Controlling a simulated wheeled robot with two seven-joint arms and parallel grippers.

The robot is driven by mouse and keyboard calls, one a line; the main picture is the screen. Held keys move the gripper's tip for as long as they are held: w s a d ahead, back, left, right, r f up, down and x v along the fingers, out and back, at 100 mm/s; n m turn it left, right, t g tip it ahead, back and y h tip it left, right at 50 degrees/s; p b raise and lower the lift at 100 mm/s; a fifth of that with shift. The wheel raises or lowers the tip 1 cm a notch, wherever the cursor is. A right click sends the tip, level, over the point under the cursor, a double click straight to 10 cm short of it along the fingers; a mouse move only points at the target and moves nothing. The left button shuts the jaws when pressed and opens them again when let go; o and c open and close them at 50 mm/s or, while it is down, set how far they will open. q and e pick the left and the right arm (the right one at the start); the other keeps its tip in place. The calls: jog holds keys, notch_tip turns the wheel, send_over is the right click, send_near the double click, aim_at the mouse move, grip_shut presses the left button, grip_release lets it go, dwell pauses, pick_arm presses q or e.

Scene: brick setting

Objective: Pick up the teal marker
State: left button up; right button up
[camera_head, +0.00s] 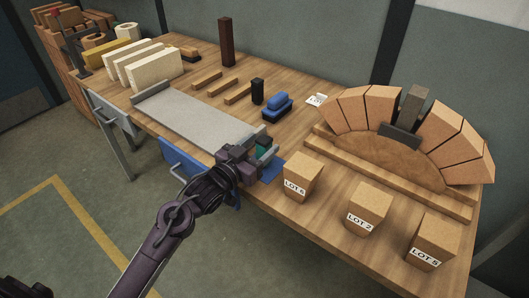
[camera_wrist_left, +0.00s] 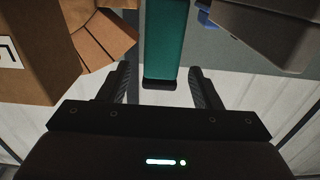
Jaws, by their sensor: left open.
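The teal marker (camera_head: 263,153) is mostly hidden behind my left gripper (camera_head: 262,150) in the head view, at the front edge of the workbench. In the left wrist view the teal marker (camera_wrist_left: 165,42) stands out as a long teal block with a dark end. My left gripper (camera_wrist_left: 160,75) is open there, with one finger on each side of the marker's dark end. A gap shows on both sides, and no grip on it is seen.
A block marked LOT 6 (camera_head: 302,177) stands close to the right of my left gripper. A grey metal plate (camera_head: 200,122) lies to its left. The brick arch (camera_head: 405,130) is further right. A blue brush (camera_head: 277,106) and a black cup (camera_head: 257,91) stand behind.

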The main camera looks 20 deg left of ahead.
pick_arm(q)
jog(key=shift+x, duration=1.1)
pick_arm(e)
jog(key=shift+s, duration=0.1)
pick_arm(q)
jog(key=c, duration=1.1)
jog(key=shift+o, duration=0.2)
jog(key=shift+r, duration=0.15)
notch_tip(320, 180, up, 20)
jog(key=p, duration=0.2)
pick_arm(e)
jog(key=shift+s+d+r, duration=0.1)
jog(key=shift+s+r, duration=0.2)
jog(key=shift+s, duration=0.25)
jog(key=shift+s+d+r, duration=0.1)
jog(key=shift+s+r, duration=0.2)
jog(key=shift+s, duration=0.2)
